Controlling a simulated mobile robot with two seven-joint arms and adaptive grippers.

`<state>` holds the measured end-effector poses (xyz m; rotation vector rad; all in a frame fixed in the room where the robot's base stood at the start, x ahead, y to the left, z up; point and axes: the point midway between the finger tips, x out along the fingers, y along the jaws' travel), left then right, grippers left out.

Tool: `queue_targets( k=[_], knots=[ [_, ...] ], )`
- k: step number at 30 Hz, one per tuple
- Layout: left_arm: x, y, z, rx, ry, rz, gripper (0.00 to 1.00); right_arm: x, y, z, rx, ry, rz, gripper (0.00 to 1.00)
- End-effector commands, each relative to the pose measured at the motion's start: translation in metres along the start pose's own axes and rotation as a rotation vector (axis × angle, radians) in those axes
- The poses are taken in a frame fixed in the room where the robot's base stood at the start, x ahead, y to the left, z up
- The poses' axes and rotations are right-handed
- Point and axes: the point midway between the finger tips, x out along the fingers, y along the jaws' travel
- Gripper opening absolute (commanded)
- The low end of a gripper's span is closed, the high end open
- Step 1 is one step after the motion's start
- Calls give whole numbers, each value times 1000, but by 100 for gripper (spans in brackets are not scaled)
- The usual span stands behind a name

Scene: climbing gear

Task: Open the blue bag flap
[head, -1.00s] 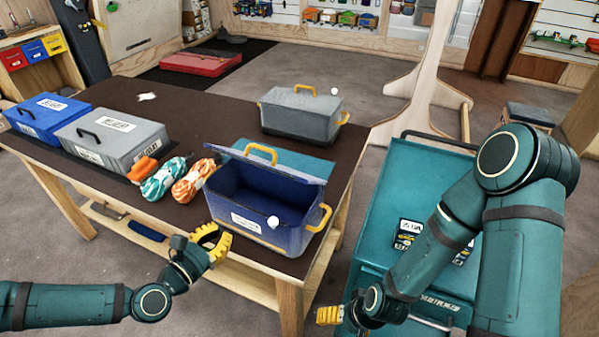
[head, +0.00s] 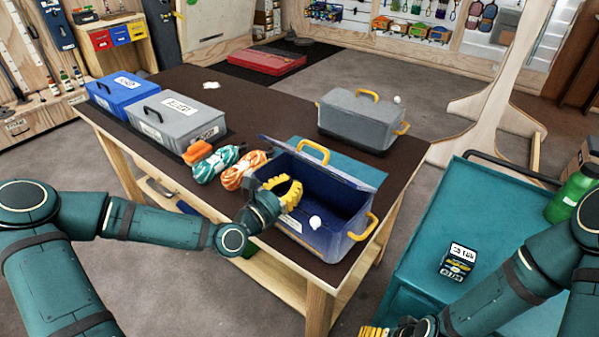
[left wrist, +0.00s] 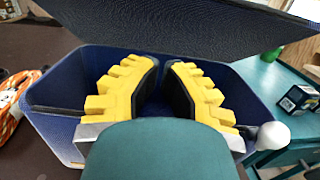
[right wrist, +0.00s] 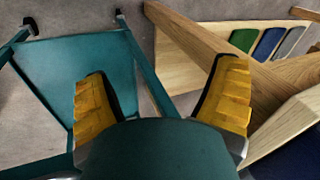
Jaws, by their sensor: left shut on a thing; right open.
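The blue bag (head: 335,238) stands at the table's near right corner, a yellow handle at its right end. Its flap (head: 350,170), with a yellow handle on top, is raised at a slant, and the dark blue inside shows. In the left wrist view the flap (left wrist: 170,25) spans the top above the bag (left wrist: 65,125). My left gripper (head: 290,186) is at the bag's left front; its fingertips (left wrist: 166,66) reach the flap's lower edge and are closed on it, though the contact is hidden. My right gripper (right wrist: 160,85) is open and empty, low beside the teal cart.
Teal rope (head: 215,164) and orange rope (head: 245,170) lie left of the bag. A grey box (head: 360,120) stands behind it; grey (head: 180,118) and blue (head: 118,93) cases sit at the far left. The teal cart (head: 470,215) carries a small dark box (head: 458,261).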

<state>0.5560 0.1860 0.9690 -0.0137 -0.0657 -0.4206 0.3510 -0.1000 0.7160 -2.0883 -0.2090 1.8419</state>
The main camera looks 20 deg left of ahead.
Motion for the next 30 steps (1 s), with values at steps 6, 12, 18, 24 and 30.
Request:
queue_targets(
  k=[6, 12, 18, 24, 30],
  knots=[
    [25, -1, 19, 4, -1, -1, 0, 4, 1, 0, 0, 2, 0, 86],
    [33, 0, 27, 0, 1, -1, 0, 5, 2, -1, 0, 3, 0, 86],
    [34, 0, 28, -1, 1, 0, 0, 4, 2, -1, 0, 3, 0, 86],
    [34, 0, 29, -1, 2, 0, 0, 4, 1, -1, 0, 3, 0, 86],
    [35, 0, 30, -1, 12, 0, 0, 0, 0, 0, 0, 1, 0, 86]
  ],
)
